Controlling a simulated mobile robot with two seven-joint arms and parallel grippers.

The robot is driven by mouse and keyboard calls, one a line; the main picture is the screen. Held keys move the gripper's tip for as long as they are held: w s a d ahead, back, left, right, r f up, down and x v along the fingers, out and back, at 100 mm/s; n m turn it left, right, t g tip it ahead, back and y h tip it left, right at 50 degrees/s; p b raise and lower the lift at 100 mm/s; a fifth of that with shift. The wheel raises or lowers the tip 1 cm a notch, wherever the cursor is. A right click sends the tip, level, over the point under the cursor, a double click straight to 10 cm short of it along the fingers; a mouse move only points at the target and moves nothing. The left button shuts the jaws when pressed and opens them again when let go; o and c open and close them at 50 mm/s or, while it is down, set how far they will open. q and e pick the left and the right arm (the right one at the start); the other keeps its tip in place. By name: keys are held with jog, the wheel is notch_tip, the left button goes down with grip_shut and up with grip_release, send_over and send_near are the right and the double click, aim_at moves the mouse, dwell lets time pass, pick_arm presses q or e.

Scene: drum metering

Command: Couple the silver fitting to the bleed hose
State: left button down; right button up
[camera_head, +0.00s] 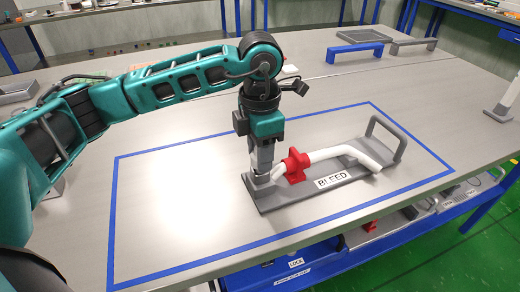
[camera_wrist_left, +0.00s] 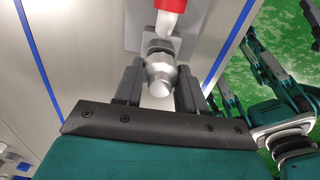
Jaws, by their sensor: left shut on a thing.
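My left gripper (camera_wrist_left: 158,85) points down at the left end of the grey bleed board and is shut on the silver fitting (camera_wrist_left: 160,72). The fitting lies between the two dark fingers, in line with the near end of the white bleed hose (camera_wrist_left: 167,22). In the head view the hose (camera_head: 345,152) runs through a red clamp (camera_head: 296,165) on the grey board (camera_head: 290,197) labelled BLEED. The fitting and hose end look very close or touching; I cannot tell if they are joined. In the head view my left gripper (camera_head: 261,165) largely hides the fitting. My right gripper is not seen.
Blue tape (camera_head: 116,220) outlines a work area around the board. A grey handle (camera_head: 386,135) rises at the board's right end. Blue (camera_head: 355,51) and grey (camera_head: 413,46) handles stand at the back. The table left of the board is clear.

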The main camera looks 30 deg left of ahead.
pick_arm(q)
jog(key=shift+f+b, duration=0.55)
jog(key=shift+f, duration=0.1)
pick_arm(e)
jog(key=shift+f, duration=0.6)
pick_arm(q)
jog(key=c, duration=0.6)
grip_release()
jog(key=shift+o, duration=0.2)
jog(key=shift+r, duration=0.6)
notch_tip(320, 180, up, 12)
jog(key=p, duration=0.1)
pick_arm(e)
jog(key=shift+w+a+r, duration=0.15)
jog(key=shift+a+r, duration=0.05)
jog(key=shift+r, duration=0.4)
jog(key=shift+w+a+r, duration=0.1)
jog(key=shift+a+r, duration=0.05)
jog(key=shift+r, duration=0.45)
pick_arm(q)
jog(key=shift+f, duration=0.1)
